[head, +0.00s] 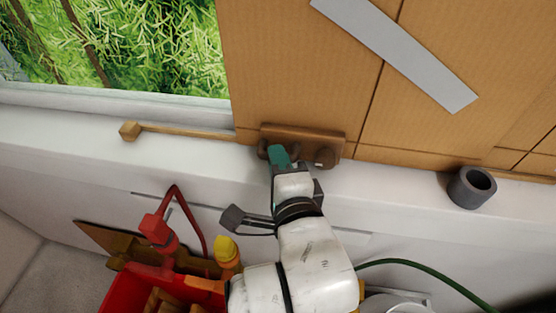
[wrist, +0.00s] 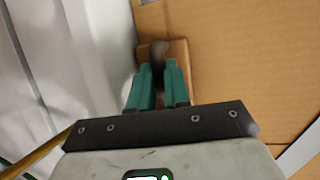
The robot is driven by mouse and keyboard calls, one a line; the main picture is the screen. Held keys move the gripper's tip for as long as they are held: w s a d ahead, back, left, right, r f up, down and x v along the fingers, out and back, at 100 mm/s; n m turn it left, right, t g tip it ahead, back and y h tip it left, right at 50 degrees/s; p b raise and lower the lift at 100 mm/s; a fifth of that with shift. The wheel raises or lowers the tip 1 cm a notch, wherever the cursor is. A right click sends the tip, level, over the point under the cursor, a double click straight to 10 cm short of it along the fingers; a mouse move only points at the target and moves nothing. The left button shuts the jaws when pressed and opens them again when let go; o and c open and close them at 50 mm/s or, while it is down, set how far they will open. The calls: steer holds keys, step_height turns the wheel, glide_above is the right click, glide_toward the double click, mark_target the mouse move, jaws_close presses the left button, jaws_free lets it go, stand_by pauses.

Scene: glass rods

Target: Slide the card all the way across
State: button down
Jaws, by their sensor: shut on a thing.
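The card looks to be the tan cardboard panel (head: 300,60), upright behind the white sill and beside the uncovered window at left. It also fills the right of the wrist view (wrist: 250,60). A brown wooden plate (head: 300,134) with rounded knobs sits at its lower edge. My gripper (head: 278,155) reaches the plate's left part, its teal fingers shut on a dark brown knob (wrist: 159,50) in the wrist view. The right knob (head: 325,157) is free. A thin wooden rail (head: 185,132) runs left from the panel to a block (head: 129,131).
The window (head: 150,50) shows greenery. A grey strip (head: 395,55) lies across the cardboard at right. A dark grey cylinder (head: 472,188) stands on the white sill at right. A red container (head: 130,290) and a red-headed tool (head: 158,228) are below left.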

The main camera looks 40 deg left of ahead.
steer(key=s+a+b, duration=0.3)
steer(key=a, duration=0.3)
steer(key=s+a+b, duration=0.3)
steer(key=s+a, duration=0.1)
steer(key=a, duration=0.2)
steer(key=s+a+b, duration=0.3)
steer(key=s+a, duration=0.1)
steer(key=a, duration=0.2)
steer(key=shift+s+a+f+b, duration=0.2)
steer(key=shift+a+b, duration=0.05)
steer(key=shift+b, duration=0.05)
steer(key=shift+s+a+r, duration=0.15)
steer(key=shift+s+a, duration=0.1)
steer(key=shift+a, duration=0.1)
steer(key=c, duration=1.3)
jaws_free()
steer(key=shift+s+a, duration=0.1)
steer(key=shift+a, duration=0.1)
steer(key=shift+o, duration=1)
steer(key=shift+d, duration=0.1)
steer(key=shift+d, duration=0.1)
steer(key=b+v, duration=0.1)
steer(key=v, duration=0.9)
steer(key=shift+d+r, duration=0.15)
steer(key=shift+d, duration=0.05)
